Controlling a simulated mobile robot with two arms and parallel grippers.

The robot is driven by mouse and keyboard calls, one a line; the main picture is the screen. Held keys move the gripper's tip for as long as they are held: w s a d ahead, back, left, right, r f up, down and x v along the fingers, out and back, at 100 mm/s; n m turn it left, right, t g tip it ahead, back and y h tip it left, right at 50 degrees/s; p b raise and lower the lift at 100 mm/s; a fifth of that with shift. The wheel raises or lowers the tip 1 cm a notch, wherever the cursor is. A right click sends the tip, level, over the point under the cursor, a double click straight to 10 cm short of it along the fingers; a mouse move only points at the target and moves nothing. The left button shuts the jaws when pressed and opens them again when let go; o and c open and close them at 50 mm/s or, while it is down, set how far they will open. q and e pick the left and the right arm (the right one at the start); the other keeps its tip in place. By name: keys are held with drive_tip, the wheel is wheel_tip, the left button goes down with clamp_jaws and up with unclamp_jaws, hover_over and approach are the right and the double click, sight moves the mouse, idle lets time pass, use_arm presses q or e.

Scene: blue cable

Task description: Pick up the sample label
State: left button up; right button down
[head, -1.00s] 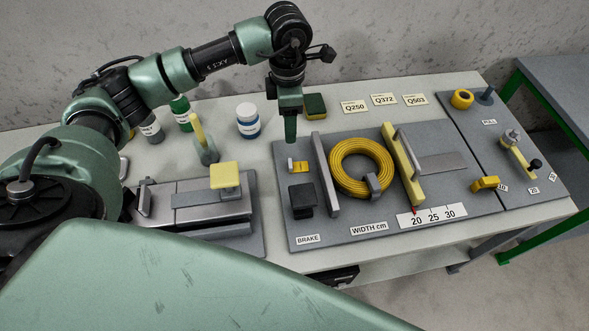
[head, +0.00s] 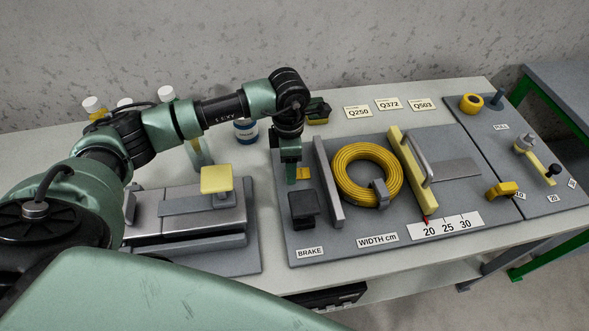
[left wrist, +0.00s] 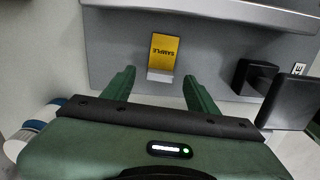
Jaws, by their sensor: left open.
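The sample label is a small yellow tag reading SAMPLE (left wrist: 164,48), with a pale silver strip at its near end. It lies on the grey board. In the head view the label (head: 304,173) is partly hidden by my left gripper (head: 292,180). In the left wrist view the label lies just beyond and between the spread green fingers of my left gripper (left wrist: 159,84). The gripper is open and empty, apart from the label. My right gripper is in neither current view.
A black brake block (head: 303,208) and an upright grey plate (head: 329,185) stand close to the label. A yellow cable coil (head: 352,156) lies right of the plate. A grey fixture with a yellow pad (head: 216,179) stands to the left. Blue-labelled bottle (head: 246,131) stands behind.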

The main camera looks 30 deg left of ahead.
use_arm(q)
drive_tip(key=shift+f, duration=0.65)
clamp_jaws()
